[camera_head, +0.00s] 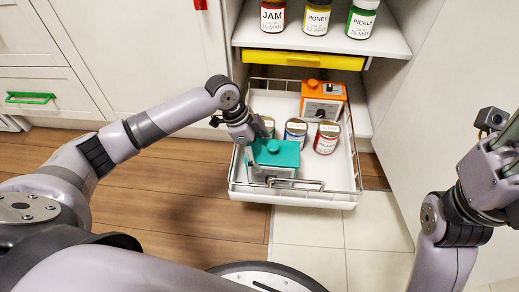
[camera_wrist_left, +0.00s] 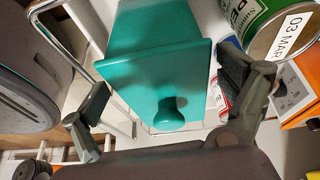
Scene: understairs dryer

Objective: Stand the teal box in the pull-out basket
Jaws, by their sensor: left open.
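The teal box (camera_head: 275,154) with a knob on its lid is in the front left of the white pull-out basket (camera_head: 330,200). It looks upright, lid up; its base is hidden, so I cannot tell if it rests on the floor of the basket. My left gripper (camera_head: 250,146) is at the box's left side and back. In the left wrist view the teal box (camera_wrist_left: 150,80) lies between the spread fingers of the left gripper (camera_wrist_left: 165,108), with gaps on both sides. My right gripper (camera_head: 500,155) is at the right edge, away from the basket; its opening is unclear.
An orange box (camera_head: 323,91) stands at the basket's back right. Several cans, including a red-labelled one (camera_head: 327,138) and a blue-labelled one (camera_head: 295,131), stand behind and beside the teal box. A yellow tray (camera_head: 303,60) and a jar shelf (camera_head: 330,42) are above the back.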

